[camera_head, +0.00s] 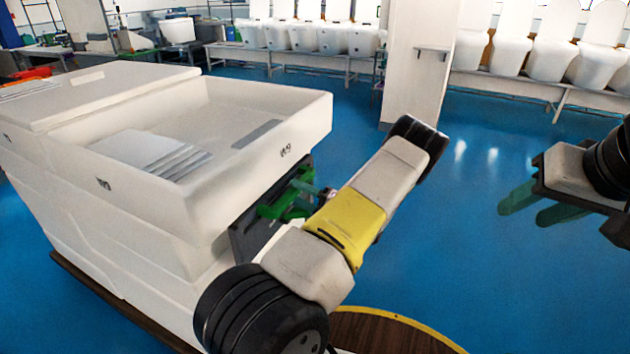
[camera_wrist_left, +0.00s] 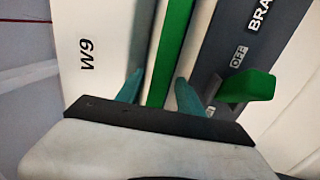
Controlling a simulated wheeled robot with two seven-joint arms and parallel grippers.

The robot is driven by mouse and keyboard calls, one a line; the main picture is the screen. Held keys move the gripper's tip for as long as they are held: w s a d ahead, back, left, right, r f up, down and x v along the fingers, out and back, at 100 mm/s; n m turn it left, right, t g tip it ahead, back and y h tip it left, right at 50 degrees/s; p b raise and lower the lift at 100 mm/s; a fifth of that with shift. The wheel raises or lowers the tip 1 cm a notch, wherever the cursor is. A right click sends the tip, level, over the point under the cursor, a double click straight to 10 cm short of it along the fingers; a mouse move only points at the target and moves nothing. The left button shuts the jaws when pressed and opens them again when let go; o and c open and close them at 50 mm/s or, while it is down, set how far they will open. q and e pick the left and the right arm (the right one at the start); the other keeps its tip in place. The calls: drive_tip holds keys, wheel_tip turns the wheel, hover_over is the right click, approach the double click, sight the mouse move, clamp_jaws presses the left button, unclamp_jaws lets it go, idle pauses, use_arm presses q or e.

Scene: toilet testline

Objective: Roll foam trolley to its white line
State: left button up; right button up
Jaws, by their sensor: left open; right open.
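The foam trolley (camera_head: 262,100) is a bulky white stack of bins at the left of the head view, marked W9. Its near end carries a dark panel with a green handle bar (camera_wrist_left: 170,45) and a green lever (camera_wrist_left: 246,86) beside the letters "BRA" and "OFF". My left gripper (camera_head: 300,200) is at this end. In the left wrist view its two teal fingers (camera_wrist_left: 158,88) are apart, one on each side of the green bar; contact cannot be told. My right gripper (camera_head: 540,205) is open and empty over the floor at the right. No white floor line shows.
Blue floor (camera_head: 480,240) is clear right of the trolley. A pale pillar (camera_head: 415,80) stands behind it. Benches with several white toilets (camera_head: 550,55) line the back. A workbench (camera_head: 70,50) stands at the back left.

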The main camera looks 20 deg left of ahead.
use_arm(q)
drive_tip(key=shift+a+r, duration=0.1)
drive_tip(key=shift+a, duration=0.5)
drive_tip(key=shift+c, duration=0.3)
clamp_jaws()
idle(0.8)
